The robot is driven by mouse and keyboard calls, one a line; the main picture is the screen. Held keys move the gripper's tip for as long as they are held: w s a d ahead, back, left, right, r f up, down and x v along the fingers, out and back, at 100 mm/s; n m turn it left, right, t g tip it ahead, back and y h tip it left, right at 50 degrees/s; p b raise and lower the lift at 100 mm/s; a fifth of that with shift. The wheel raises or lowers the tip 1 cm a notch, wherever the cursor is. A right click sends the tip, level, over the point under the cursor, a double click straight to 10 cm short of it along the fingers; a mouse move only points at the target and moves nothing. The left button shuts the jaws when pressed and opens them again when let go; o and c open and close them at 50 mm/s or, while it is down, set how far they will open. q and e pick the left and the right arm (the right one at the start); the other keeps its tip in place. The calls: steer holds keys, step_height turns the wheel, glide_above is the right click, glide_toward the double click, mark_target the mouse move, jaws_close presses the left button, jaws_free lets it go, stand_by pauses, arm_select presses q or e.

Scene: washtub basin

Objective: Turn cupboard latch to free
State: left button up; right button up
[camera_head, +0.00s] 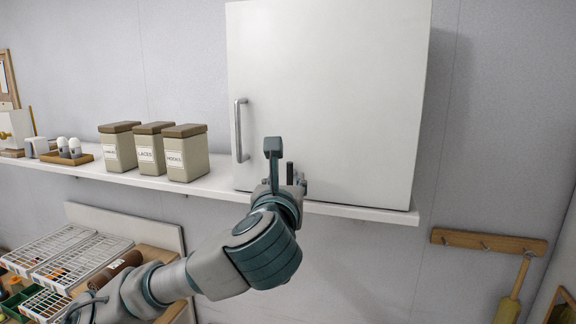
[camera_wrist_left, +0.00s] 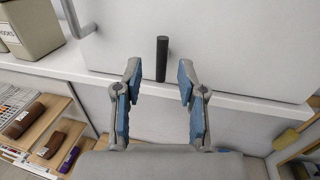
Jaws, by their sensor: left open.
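The white cupboard (camera_head: 330,90) stands on the wall shelf, its door closed, with a grey bar handle (camera_head: 239,130) at its left side. Its white front also fills the top of the left wrist view (camera_wrist_left: 230,40). The latch is a dark upright bar (camera_wrist_left: 162,58) low on the cupboard front. My left gripper (camera_wrist_left: 158,76) is open, with one finger to each side of the latch in that view; whether they touch it cannot be told. In the head view my left gripper (camera_head: 285,165) is at the cupboard's lower front and largely covers the latch. My right gripper is out of view.
Three lidded canisters (camera_head: 150,150) stand on the shelf (camera_head: 360,212) left of the cupboard. White wire racks (camera_head: 65,260) are lower left. A wooden hook rail (camera_head: 488,242) hangs at the right. The wall below the shelf is clear in the middle.

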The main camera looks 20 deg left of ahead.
mark_target(290, 175)
arm_select(q)
steer(key=shift+w+a+p, duration=0.15)
steer(key=shift+w+p, duration=0.05)
steer(key=shift+w, duration=0.45)
steer(key=shift+w+a+p, duration=0.15)
steer(key=shift+w, duration=0.8)
steer(key=shift+d, duration=0.1)
steer(key=shift+d, duration=0.1)
steer(key=shift+c, duration=0.4)
jaws_close()
